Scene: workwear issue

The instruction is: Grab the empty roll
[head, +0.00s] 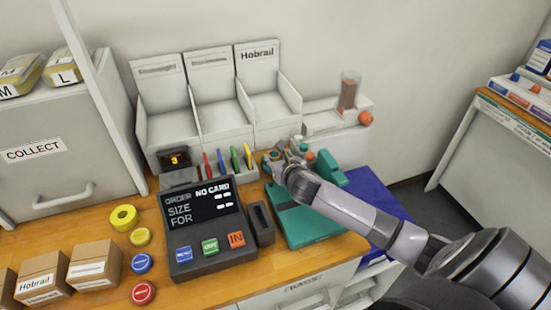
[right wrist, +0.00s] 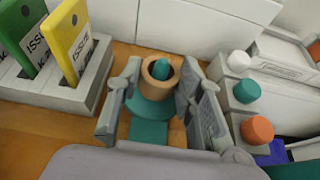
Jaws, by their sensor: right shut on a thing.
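The empty roll (right wrist: 157,86), a short brown cardboard tube, stands upright around a teal peg (right wrist: 158,64) in the right wrist view. The peg rises from a teal base (right wrist: 148,133). My right gripper (right wrist: 158,98) has one finger on each side of the roll and is shut on it. In the head view my right gripper (head: 281,163) is at the back of the teal device (head: 300,228) and largely hides the roll. My left gripper is not in view.
A card rack (right wrist: 75,80) stands close left of the gripper. A white unit with coloured knobs (right wrist: 257,128) stands close right. White bins (head: 225,120) stand behind.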

